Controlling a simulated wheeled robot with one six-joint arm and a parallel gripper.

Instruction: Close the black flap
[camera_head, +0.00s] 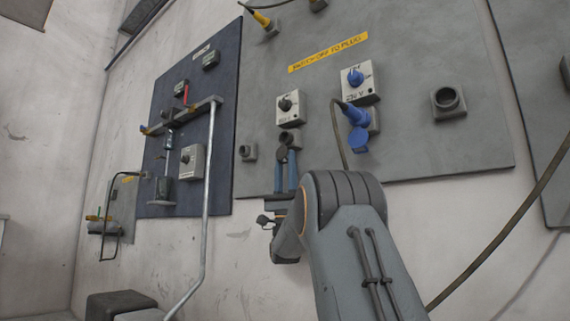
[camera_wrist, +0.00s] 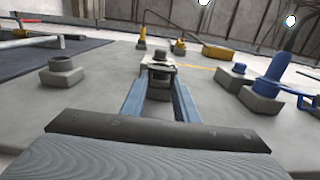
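My gripper (camera_head: 285,155) reaches up to the grey wall panel, just below the white switch box with a black knob (camera_head: 289,106). Its two blue-grey fingers stand apart, and nothing is seen held between them. The wrist view shows the gap between the fingertips (camera_wrist: 159,88), with a grey socket housing straight ahead. A dark piece at that socket, seemingly the black flap (camera_head: 286,138), shows at the fingertips in the head view. It is small and partly hidden by the fingers. I cannot tell its angle or whether a finger touches it.
Right of my gripper, a blue plug (camera_head: 356,115) with a cable sits in a socket, its blue lid (camera_head: 359,140) hanging open. Round sockets stand at far right (camera_head: 448,101) and left (camera_head: 248,153). A metal pipe (camera_head: 209,200) runs down at the left.

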